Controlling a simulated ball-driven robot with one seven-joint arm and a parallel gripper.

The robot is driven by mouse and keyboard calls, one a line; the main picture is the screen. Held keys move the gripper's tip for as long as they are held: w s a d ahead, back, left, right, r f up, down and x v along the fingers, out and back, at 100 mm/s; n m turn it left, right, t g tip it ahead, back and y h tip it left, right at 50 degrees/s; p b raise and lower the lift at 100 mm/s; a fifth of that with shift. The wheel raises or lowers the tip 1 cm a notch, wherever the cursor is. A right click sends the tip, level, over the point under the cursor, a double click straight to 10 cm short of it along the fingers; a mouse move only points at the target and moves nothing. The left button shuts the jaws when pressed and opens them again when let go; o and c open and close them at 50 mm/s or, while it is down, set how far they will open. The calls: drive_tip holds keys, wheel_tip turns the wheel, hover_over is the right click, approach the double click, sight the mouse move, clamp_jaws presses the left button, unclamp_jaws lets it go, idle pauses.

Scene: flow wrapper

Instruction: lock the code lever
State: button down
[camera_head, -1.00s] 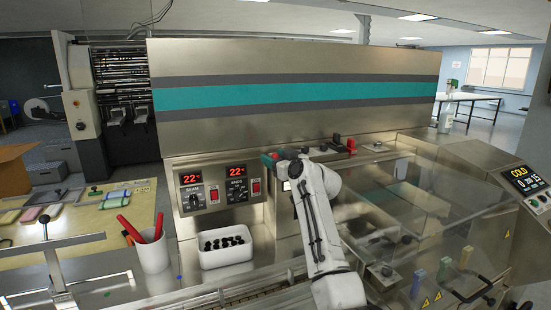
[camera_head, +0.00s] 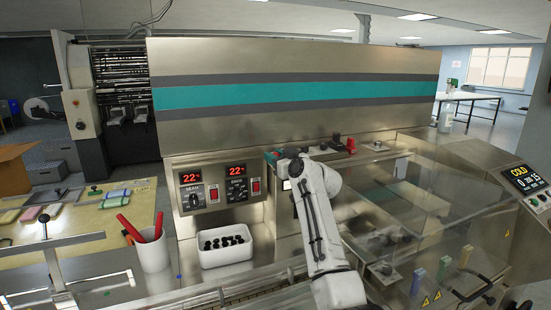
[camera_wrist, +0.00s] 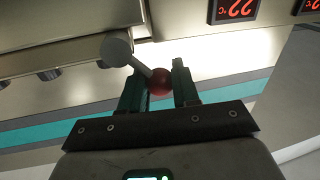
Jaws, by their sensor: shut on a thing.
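The code lever shows in the wrist view as a short grey rod (camera_wrist: 141,66) with a red ball knob (camera_wrist: 160,83). The rod runs from the knob to a round grey hub (camera_wrist: 116,48) on the metal face. My gripper (camera_wrist: 157,76) has its two green jaws on either side of the red knob, shut on it. In the head view my gripper (camera_head: 274,158) is at the machine front, just right of the temperature displays. There the lever is mostly hidden by my gripper and arm. I cannot tell whether the lever is locked.
Seam and second temperature panels (camera_head: 213,187) sit left of my arm. A white bin of black parts (camera_head: 226,246) and a white cup with red handles (camera_head: 149,246) stand below. A clear guard (camera_head: 430,210) is at right.

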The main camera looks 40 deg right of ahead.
drive_tip(key=m, duration=0.1)
drive_tip(key=d+m+b, duration=0.1)
drive_tip(key=m, duration=0.1)
drive_tip(key=shift+s+r+t, duration=0.15)
drive_tip(key=shift+t, duration=0.15)
drive_tip(key=m, duration=0.1)
drive_tip(key=d+m+b, duration=0.1)
drive_tip(key=m, duration=0.2)
drive_tip(key=shift+s+d+r+h, duration=0.2)
drive_tip(key=shift+d+r+h, duration=0.05)
drive_tip(key=shift+h, duration=0.15)
drive_tip(key=shift+s+d+f+m+t+h, duration=0.15)
drive_tip(key=shift+d+m, duration=0.2)
drive_tip(key=shift+m, duration=0.6)
drive_tip(key=shift+d+r+m+t+h, duration=0.1)
drive_tip(key=shift+d+m+h, duration=0.15)
drive_tip(key=shift+m, duration=0.75)
drive_tip(key=shift+s+d+f+m+t+h, duration=0.15)
drive_tip(key=shift+d+m, duration=0.25)
drive_tip(key=shift+m, duration=0.55)
drive_tip(key=c, duration=0.9)
unclamp_jaws()
drive_tip(key=shift+d, duration=0.1)
drive_tip(key=shift+o, duration=0.2)
drive_tip(key=shift+s, duration=0.1)
